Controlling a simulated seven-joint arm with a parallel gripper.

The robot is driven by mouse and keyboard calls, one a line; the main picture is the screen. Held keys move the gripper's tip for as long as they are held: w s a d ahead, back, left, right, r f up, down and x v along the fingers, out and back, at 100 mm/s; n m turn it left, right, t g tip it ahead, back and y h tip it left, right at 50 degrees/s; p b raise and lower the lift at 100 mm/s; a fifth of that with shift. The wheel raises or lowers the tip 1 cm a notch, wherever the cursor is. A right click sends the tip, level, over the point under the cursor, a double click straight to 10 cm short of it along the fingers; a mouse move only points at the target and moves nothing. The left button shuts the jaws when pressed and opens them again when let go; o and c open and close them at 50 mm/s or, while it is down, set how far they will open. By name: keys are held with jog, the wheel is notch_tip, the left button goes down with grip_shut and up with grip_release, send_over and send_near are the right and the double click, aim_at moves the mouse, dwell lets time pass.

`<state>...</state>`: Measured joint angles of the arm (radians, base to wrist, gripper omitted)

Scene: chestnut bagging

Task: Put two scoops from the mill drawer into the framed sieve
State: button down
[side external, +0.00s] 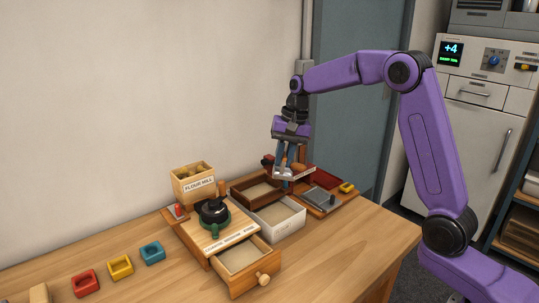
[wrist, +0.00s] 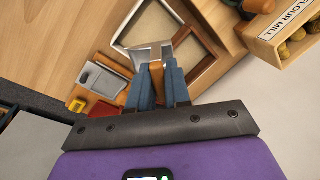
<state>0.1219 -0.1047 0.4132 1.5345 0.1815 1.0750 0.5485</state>
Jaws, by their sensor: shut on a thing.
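My gripper (side external: 288,165) is shut on the orange handle of a metal scoop (wrist: 148,52); the handle lies between the blue fingers in the wrist view. The scoop is in the air near the right end of two boxes. One is a brown wooden-framed box (side external: 236,192), apparently the framed sieve, with a pale inside. The other is a white box (side external: 290,228) in front of it, also pale inside. I cannot tell whether the scoop holds anything. The mill drawer (side external: 240,281) is pulled out, with pale flour inside and a round knob.
A grey-topped board (side external: 322,200), a red tray (side external: 325,177) and a small yellow block (side external: 346,187) lie right. The table's front right is clear.

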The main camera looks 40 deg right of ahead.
jog(key=s+a+n+y, duration=0.15)
jog(key=s+n, duration=0.25)
jog(key=s, duration=0.4)
jog(key=a+f+n+g, duration=0.1)
jog(key=a+f+n, duration=0.15)
jog(key=a, duration=0.75)
jog(key=a+f+n+g, duration=0.1)
jog(key=a+f, duration=0.2)
jog(key=a, duration=0.6)
jog(key=shift+y, duration=0.65)
jog(key=f, duration=0.9)
jog(key=shift+w+d, duration=0.2)
jog(key=shift+d, duration=0.15)
jog(key=shift+a+f+t+h, duration=0.15)
jog(key=shift+f+h, duration=0.1)
jog(key=shift+h, duration=0.4)
jog(key=shift+a+f+t+h, duration=0.15)
jog(key=shift+f+h, duration=0.1)
jog(key=shift+h, duration=0.4)
jog(key=shift+d+f+h, duration=0.15)
jog(key=shift+d+h, duration=0.45)
jog(key=shift+d, duration=0.45)
jog(key=shift+h, duration=0.3)
jog(key=shift+a+h, duration=0.25)
jog(key=shift+h, duration=0.05)
jog(key=shift+r, duration=0.3)
notch_tip(320, 180, up, 8)
jog(key=shift+a+f, duration=0.2)
jog(key=shift+a, duration=0.1)
